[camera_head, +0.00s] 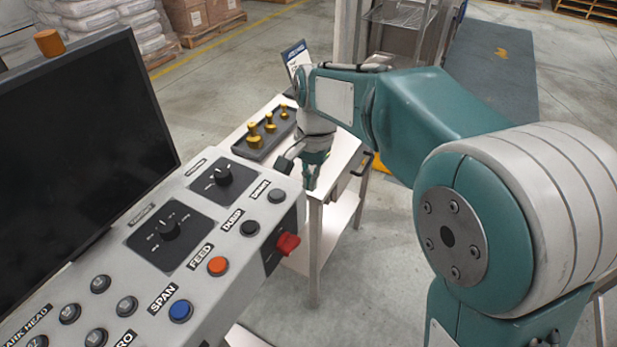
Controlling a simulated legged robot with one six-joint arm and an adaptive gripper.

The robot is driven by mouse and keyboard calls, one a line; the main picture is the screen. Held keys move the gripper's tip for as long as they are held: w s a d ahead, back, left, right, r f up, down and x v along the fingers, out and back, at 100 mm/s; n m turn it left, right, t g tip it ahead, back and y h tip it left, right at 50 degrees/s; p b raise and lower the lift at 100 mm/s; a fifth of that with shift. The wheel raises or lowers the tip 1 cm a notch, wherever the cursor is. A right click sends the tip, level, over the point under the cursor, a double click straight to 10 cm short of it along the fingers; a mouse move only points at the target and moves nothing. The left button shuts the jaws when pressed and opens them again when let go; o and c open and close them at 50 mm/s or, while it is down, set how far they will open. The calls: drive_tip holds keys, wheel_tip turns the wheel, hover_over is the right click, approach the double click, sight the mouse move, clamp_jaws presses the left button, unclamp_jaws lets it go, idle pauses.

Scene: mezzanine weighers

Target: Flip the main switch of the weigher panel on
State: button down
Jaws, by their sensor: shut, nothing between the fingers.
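The weigher panel (205,277) is a light grey sloped console filling the left of the view. A red switch handle (288,243) sticks out from a dark plate (271,258) on the panel's right end face, and it looks like the main switch. Its on or off marking cannot be read. My gripper (311,184) is shut and empty, pointing down just beyond the panel's far right corner. It is above and behind the red switch and apart from it, over the edge of a white table.
The panel carries a dark screen (85,150), two black knobs and several buttons, including orange FEED (217,266) and blue SPAN (180,311). Brass weights (254,137) stand in a tray on the white table (337,170) behind. Open floor lies right of the panel.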

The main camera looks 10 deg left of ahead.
sight(295, 238)
drive_tip(key=m, duration=0.6)
drive_tip(key=a+m+g, duration=0.1)
drive_tip(key=m, duration=1.1)
drive_tip(key=shift+w+a+r+y, duration=0.15)
drive_tip(key=shift+r+y, duration=0.15)
drive_tip(key=x, duration=1.4)
drive_tip(key=shift+s, duration=0.3)
drive_tip(key=shift+g, duration=0.4)
